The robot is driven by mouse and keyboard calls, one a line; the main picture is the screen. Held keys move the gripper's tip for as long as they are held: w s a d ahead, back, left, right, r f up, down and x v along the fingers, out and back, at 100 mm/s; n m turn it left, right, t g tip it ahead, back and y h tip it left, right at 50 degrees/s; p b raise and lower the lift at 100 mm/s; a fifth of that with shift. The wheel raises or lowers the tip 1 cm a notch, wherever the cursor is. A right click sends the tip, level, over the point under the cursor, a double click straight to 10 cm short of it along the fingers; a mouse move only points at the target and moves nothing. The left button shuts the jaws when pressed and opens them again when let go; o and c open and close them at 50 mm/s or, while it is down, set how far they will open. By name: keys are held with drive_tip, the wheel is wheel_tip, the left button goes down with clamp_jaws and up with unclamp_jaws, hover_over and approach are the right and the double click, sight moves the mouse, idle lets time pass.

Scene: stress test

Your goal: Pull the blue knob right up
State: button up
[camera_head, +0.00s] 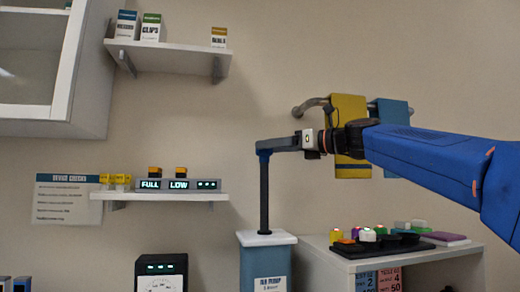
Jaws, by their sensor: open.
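A blue box-shaped pump (267,265) with a white lid stands low in the middle, with a partly readable label on its front. A thin dark rod (264,200) rises upright and tall from the lid. The blue knob (264,153) is at the top of the rod, small and partly hidden by my gripper. My gripper (266,146) reaches in from the right, level with the knob. Its fingers are open and at the knob; whether they touch it I cannot tell.
A shelf unit (455,252) with a dark tray and coloured pieces stands right of the pump. A black meter (162,272) stands to the left. A wall shelf (150,196) holds FULL and LOW displays. Yellow and blue towels (350,172) hang behind my wrist.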

drive_tip(key=v, duration=1)
drive_tip(key=shift+d, duration=0.25)
drive_tip(key=shift+s+d, duration=0.1)
